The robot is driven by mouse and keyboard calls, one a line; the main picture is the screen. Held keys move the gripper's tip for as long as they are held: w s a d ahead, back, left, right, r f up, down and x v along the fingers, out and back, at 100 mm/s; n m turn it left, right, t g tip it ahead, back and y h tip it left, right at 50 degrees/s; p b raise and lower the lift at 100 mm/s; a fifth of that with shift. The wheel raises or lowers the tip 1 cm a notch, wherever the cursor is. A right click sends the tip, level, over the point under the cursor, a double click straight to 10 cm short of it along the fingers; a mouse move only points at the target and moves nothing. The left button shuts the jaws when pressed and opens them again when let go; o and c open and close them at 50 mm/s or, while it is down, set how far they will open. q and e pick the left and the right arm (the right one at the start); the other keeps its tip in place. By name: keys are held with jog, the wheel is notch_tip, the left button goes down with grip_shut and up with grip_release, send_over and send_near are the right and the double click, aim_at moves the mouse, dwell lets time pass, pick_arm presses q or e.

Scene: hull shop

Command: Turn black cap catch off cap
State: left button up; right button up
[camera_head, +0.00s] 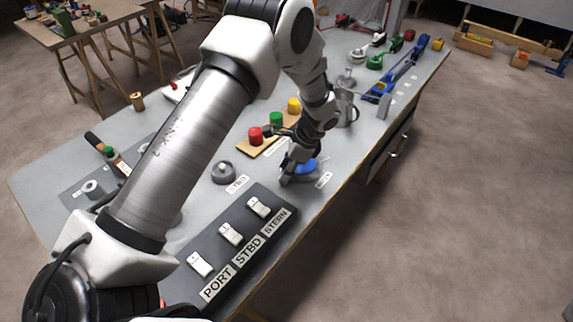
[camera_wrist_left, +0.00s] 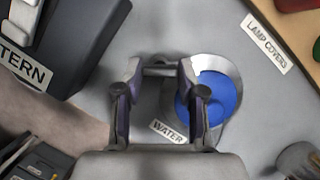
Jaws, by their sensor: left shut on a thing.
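The blue cap (camera_head: 306,166) sits on a round grey base (camera_head: 299,180) near the front edge of the bench. The blue cap also shows in the left wrist view (camera_wrist_left: 218,98), next to the WATER label (camera_wrist_left: 168,131). My left gripper (camera_wrist_left: 160,70) is low over the cap's side; its right finger overlaps the cap in that view. A thin bar spans its fingertips, and the gripper is shut on this piece, which seems to be the cap catch. Its black colour cannot be made out, as the fingers hide most of it. My right gripper is not in view.
A dark panel with white switches (camera_head: 230,234) marked PORT, STBD and STERN lies nearby. A grey fitting (camera_head: 223,172) stands left of the cap. Red, green and yellow lamp covers (camera_head: 276,119) stand on a wooden board behind. Bare bench shows between them.

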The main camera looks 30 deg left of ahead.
pick_arm(q)
jog(key=n+g+h, duration=0.1)
jog(key=n, duration=0.1)
jog(key=n+p, duration=0.1)
jog(key=n, duration=0.2)
jog(key=shift+s+a+f+n+g+h, duration=0.1)
jog(key=shift+a+f+n+g+h, duration=0.05)
jog(key=shift+n+g+h, duration=0.2)
jog(key=n+h, duration=0.1)
jog(key=n, duration=0.1)
jog(key=n+h, duration=0.1)
jog(key=n, duration=0.2)
jog(key=shift+a+g, duration=0.1)
jog(key=shift+g, duration=0.25)
jog(key=shift+n, duration=0.25)
jog(key=o, duration=1.1)
jog(key=shift+o, duration=0.2)
jog(key=v, duration=1.2)
